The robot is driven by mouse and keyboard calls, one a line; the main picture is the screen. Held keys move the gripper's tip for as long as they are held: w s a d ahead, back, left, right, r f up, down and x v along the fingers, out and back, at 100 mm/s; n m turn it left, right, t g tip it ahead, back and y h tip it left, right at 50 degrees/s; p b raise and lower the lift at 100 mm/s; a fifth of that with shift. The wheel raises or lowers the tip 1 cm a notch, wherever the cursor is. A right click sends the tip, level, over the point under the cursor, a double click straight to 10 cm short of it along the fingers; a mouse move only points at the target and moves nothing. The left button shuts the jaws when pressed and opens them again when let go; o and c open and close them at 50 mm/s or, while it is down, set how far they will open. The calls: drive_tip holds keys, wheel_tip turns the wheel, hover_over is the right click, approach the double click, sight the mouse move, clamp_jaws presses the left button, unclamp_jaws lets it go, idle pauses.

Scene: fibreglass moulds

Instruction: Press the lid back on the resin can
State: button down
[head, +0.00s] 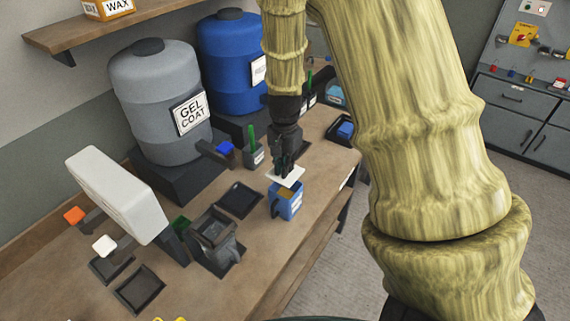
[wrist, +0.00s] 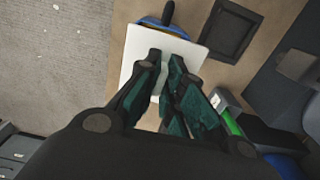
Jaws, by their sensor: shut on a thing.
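My gripper (head: 284,168) points down and is shut on the lid. The lid is above the can and seems apart from it, set a little toward the back. In the wrist view the lid (wrist: 135,60) is between and under the fingertips (wrist: 165,68). It hides most of the can, whose blue rim (wrist: 150,22) shows past the lid's edge.
A black tray (head: 239,199) and a dark dispenser (head: 213,232) stand left of the can. A grey cup with a green stick (head: 254,155) is behind. The grey gel coat drum (head: 155,100) and blue drum (head: 232,65) stand at the back. Bench in front right is clear.

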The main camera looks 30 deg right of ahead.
drive_tip(key=shift+f, duration=0.6)
drive_tip(key=shift+s+d+f+b, duration=0.1)
drive_tip(key=shift+s+f+b, duration=0.3)
drive_tip(key=shift+b, duration=0.45)
drive_tip(key=shift+w+f, duration=0.25)
drive_tip(key=shift+f, duration=0.8)
drive_tip(key=shift+s, duration=0.1)
drive_tip(key=shift+f+p, duration=0.2)
drive_tip(key=shift+p, duration=0.45)
idle(1.2)
drive_tip(key=c, duration=1)
unclamp_jaws()
drive_tip(key=shift+r, duration=0.2)
